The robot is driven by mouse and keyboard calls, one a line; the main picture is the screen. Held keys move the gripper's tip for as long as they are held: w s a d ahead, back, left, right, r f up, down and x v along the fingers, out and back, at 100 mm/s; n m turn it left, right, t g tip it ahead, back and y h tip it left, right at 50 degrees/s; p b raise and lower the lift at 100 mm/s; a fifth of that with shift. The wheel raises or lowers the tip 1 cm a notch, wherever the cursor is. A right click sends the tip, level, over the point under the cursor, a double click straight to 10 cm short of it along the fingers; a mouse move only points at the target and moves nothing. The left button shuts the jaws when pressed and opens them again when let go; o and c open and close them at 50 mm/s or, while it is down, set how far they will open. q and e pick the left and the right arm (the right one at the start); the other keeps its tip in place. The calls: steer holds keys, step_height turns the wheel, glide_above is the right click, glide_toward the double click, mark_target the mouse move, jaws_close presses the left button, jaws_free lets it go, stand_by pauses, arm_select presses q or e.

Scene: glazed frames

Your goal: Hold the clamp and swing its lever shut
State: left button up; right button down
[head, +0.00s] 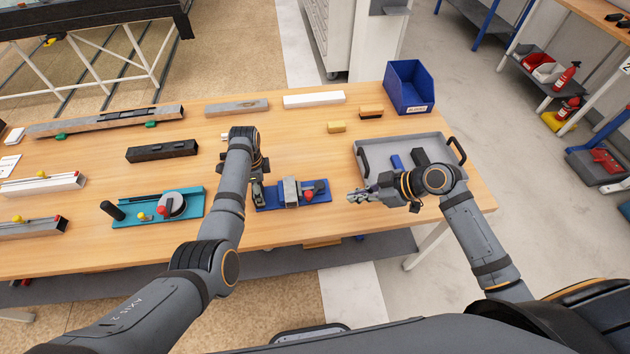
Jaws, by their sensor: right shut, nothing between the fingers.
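The clamp (291,191) appears to be the small blue-based fixture with a grey block near the table's front edge. A red-tipped part (308,196), which looks like its lever, lies at the right side of the block. My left gripper (258,193) is at the left end of the blue base, largely covered by its own arm. I cannot tell whether its fingers touch or grip the base. My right gripper (355,196) is shut and empty, to the right of the red tip and apart from it.
A grey tray (400,139) with blue and black pieces lies beside my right arm. A teal fixture (128,214) stands left of my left arm. A blue bin (408,88) is at the back right. Long bars and small blocks lie farther back and left.

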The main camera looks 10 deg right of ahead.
arm_select(q)
steer(key=o, duration=1.5)
step_height(320, 180, up, 12)
